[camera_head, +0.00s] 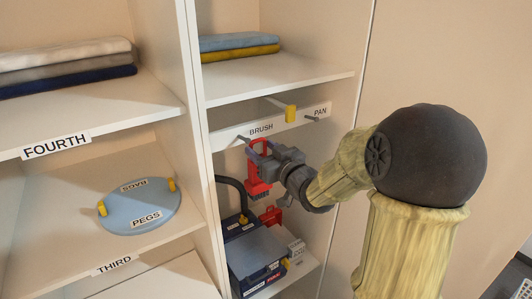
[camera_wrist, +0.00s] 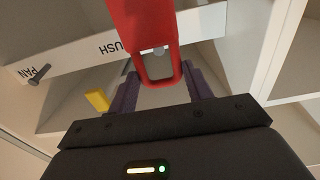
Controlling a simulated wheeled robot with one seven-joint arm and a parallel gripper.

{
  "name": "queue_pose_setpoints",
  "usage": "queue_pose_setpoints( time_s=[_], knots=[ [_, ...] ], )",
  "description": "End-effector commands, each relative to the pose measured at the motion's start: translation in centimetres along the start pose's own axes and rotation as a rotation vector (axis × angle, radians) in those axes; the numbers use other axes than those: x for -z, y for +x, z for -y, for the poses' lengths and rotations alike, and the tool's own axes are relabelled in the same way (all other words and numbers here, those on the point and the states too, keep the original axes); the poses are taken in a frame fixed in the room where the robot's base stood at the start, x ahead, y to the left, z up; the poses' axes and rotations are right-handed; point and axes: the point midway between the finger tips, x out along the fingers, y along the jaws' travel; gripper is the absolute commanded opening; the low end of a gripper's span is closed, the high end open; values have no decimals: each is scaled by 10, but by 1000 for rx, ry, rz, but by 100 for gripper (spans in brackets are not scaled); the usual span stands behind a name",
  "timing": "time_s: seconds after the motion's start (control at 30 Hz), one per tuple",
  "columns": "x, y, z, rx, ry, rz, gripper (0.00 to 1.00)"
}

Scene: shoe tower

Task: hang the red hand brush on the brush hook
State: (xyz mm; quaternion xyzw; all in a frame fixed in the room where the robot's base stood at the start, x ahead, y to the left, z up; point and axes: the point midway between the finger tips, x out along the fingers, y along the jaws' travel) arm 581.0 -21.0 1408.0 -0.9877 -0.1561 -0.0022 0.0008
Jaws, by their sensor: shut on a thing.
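The red hand brush (camera_head: 257,180) hangs upright in my gripper (camera_head: 262,154), its bristles down and its looped handle end up, in front of the rail. The wrist view shows its red handle (camera_wrist: 143,25) and open loop between the dark fingers of my gripper (camera_wrist: 158,82). The brush hook (camera_head: 242,138) is a small grey peg left of the BRUSH label, close beside the loop in the head view. In the wrist view a small pale tip shows at the loop's opening; I cannot tell whether the hook passes through it.
The white rail (camera_head: 228,137) also carries the grey PAN hook (camera_head: 312,118). Below stand a dark blue box (camera_head: 250,262) and a red item (camera_head: 270,215). A white divider (camera_head: 195,120) is to the left.

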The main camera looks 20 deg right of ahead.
Motion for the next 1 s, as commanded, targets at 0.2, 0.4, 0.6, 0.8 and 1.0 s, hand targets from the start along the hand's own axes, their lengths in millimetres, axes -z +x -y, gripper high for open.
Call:
queue_pose_setpoints(
  time_s=[0.2, 0.4, 0.6, 0.8, 1.0],
  knots=[
    [-1, 11, 0, 1, -1, -1, 27],
    [-2, 21, 0, 1, 1, -1, 27],
    [-2, 30, 0, 2, -1, -2, 27],
    [-4, 39, -1, -2, 1, -1, 27],
    [-4, 49, -1, 0, 0, -1, 27]
  ],
)
